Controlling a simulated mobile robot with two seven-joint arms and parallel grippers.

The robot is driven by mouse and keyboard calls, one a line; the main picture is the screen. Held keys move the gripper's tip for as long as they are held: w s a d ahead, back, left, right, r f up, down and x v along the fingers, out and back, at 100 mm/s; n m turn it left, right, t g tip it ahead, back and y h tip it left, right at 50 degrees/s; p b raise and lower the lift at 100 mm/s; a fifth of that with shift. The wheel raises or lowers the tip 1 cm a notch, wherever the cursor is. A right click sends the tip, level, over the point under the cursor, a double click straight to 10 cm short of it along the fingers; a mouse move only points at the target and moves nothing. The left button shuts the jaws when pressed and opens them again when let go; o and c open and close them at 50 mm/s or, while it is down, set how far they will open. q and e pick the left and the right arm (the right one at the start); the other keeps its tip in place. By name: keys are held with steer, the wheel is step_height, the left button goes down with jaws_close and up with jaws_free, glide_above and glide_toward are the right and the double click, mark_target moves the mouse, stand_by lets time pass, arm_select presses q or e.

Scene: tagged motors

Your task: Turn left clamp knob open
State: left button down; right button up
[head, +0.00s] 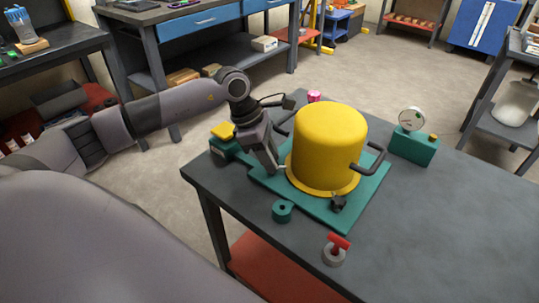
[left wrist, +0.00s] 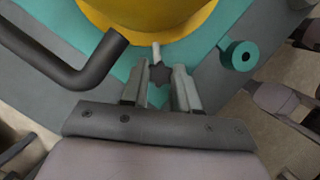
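The yellow pot-shaped motor housing (head: 330,150) stands on a teal plate (head: 345,212) on the dark table. Its lower edge also shows in the left wrist view (left wrist: 155,22). The left clamp knob (left wrist: 160,74), dark and star-shaped with a pale pin, lies between my left gripper's fingers in that view. My left gripper (head: 273,166) points down at the housing's left side and hides this knob in the head view. Its fingers (left wrist: 160,88) are apart, one on each side of the knob, with small gaps visible. Another dark clamp knob (head: 338,203) sits at the housing's front. My right gripper is out of view.
Black bent handles stick out from the housing; one (left wrist: 85,65) is close to my left gripper. A teal ring (head: 283,211), a red-handled part (head: 336,248) and a teal gauge block (head: 414,146) stand on the table. The table's right part is clear.

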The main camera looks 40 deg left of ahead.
arm_select(q)
steer(key=shift+n, duration=0.4)
steer(key=n+t+y+b, duration=0.1)
steer(key=n, duration=0.2)
steer(key=shift+d+n+t, duration=0.1)
steer(key=shift+n+t, duration=0.2)
steer(key=n+y+b, duration=0.1)
steer(key=n, duration=0.2)
steer(key=shift+s+n+t, duration=0.1)
steer(key=shift+n+t, duration=0.2)
steer(key=shift+t, duration=0.1)
steer(key=n+y+b, duration=0.1)
steer(key=n, duration=0.2)
steer(key=shift+d+n+b, duration=0.15)
steer(key=shift+n+b, duration=0.15)
steer(key=shift+b, duration=0.1)
steer(key=shift+n+y+b, duration=0.5)
steer(key=shift+n+y, duration=0.2)
steer(key=shift+n, duration=0.5)
steer(key=shift+n+y+b, duration=0.35)
steer(key=shift+n+y, duration=0.05)
steer(key=shift+n, duration=0.7)
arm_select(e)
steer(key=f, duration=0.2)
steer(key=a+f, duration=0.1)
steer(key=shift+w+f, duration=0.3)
arm_select(q)
steer(key=shift+n, duration=0.3)
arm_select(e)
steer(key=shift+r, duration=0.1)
